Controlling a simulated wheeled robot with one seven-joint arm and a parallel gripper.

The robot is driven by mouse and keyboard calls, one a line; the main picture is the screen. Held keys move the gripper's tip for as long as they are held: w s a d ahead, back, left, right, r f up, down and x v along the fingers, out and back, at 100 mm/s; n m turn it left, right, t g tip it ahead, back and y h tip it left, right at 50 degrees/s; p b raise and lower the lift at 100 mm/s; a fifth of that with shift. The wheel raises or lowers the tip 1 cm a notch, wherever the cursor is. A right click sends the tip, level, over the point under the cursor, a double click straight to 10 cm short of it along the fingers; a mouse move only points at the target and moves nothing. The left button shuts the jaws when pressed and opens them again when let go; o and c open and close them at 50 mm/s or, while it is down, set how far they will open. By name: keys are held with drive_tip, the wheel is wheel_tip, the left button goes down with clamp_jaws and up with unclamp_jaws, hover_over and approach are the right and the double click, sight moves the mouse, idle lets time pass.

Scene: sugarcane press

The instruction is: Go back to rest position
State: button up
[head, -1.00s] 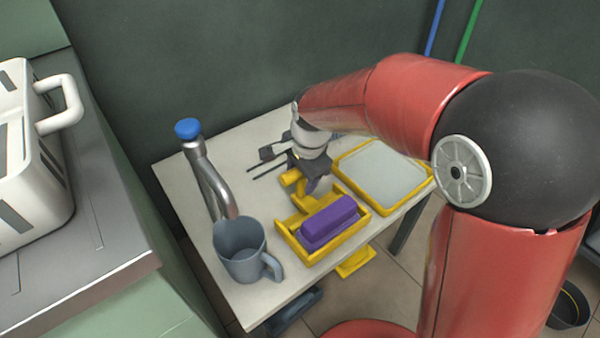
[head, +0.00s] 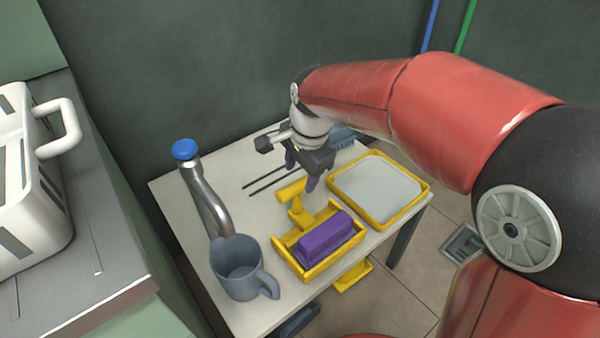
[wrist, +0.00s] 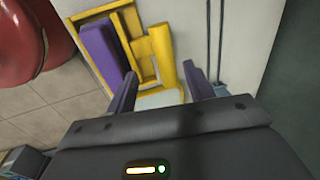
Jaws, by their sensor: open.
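My gripper (head: 301,176) is open and empty above the table, just behind the yellow press and near the yellow-rimmed tray. In the wrist view its two purple fingers (wrist: 162,92) stand apart with nothing between them. The yellow press (head: 292,190) has an upright yellow handle part and a yellow frame at the front. A purple block (head: 325,238) lies in that frame. In the wrist view the purple block (wrist: 101,52) and yellow parts (wrist: 165,55) lie beyond the fingers.
A grey mug (head: 237,270) stands at the table's front left beside a blue-capped metal tap (head: 199,185). A tray with a yellow rim (head: 377,222) lies at the right. Two dark rods (head: 262,183) lie on the table (head: 180,195). A white-handled container (head: 35,190) stands on the left counter.

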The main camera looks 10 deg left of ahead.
drive_tip(key=s+d+r+n+t, duration=0.1)
drive_tip(key=s+d+r+n, duration=0.15)
drive_tip(key=d, duration=0.45)
drive_tip(key=s+d+r+n+t, duration=0.1)
drive_tip(key=s+d+r, duration=0.25)
drive_tip(key=d, duration=0.35)
drive_tip(key=s+d+n+t+h+p, duration=0.1)
drive_tip(key=s+d+n, duration=0.3)
drive_tip(key=s+d, duration=0.6)
drive_tip(key=shift+s+d+n+t+h, duration=0.15)
drive_tip(key=shift+d+n+t+h, duration=0.2)
drive_tip(key=shift+d+t, duration=0.2)
